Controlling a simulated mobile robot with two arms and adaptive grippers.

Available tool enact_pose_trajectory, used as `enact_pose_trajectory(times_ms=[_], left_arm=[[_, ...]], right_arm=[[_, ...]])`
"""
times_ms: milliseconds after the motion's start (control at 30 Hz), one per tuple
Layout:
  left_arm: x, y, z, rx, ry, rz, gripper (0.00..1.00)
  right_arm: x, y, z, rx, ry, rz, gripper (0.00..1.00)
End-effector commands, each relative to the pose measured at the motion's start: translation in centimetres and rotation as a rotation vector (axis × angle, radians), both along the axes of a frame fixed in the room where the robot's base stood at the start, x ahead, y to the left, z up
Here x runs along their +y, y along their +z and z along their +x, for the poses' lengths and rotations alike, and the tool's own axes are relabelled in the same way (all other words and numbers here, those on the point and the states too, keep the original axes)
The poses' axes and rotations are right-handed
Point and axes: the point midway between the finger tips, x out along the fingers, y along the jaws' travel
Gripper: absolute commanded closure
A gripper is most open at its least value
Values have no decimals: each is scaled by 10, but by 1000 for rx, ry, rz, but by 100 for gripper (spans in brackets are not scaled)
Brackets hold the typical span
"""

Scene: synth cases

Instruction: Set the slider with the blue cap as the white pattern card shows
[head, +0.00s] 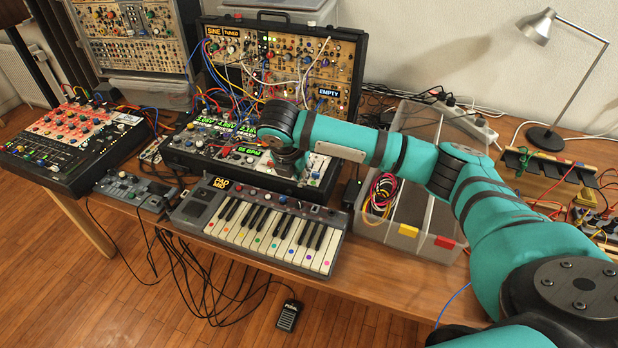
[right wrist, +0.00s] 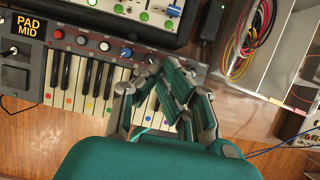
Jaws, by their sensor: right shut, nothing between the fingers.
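My right gripper (right wrist: 160,68) is shut and empty in the right wrist view, its fingertips over the right part of the keyboard (right wrist: 48,75). In the head view my right arm reaches over the keyboard (head: 192,207) and the black synth case (head: 320,186), hiding part of the case. A small blue cap (right wrist: 126,53) shows on the keyboard's control strip, left of the fingertips; I cannot tell whether it is a slider. A pale panel (right wrist: 150,12) with coloured controls lies beyond the fingertips. I cannot make out a white pattern card for certain. My left gripper is out of view.
A mixer (head: 70,140) and a small grey device (head: 135,192) stand at the left. A patched modular case (head: 345,65) stands behind. A clear divided bin (head: 437,247) with cables is right of the keyboard. A lamp (head: 545,138) stands at the back right.

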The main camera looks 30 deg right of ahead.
Motion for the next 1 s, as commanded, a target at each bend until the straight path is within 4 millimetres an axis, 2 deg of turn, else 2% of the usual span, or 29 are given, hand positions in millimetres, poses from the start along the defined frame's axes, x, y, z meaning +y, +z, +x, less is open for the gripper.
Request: enact_pose_trajectory(times_ms=[433,700,1000], left_arm=[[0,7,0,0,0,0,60],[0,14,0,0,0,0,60],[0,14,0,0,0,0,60]], right_arm=[[-25,-84,20,2,-3,1,100],[-51,-83,44,-2,0,1,100],[-55,-84,47,-2,1,2,100]])
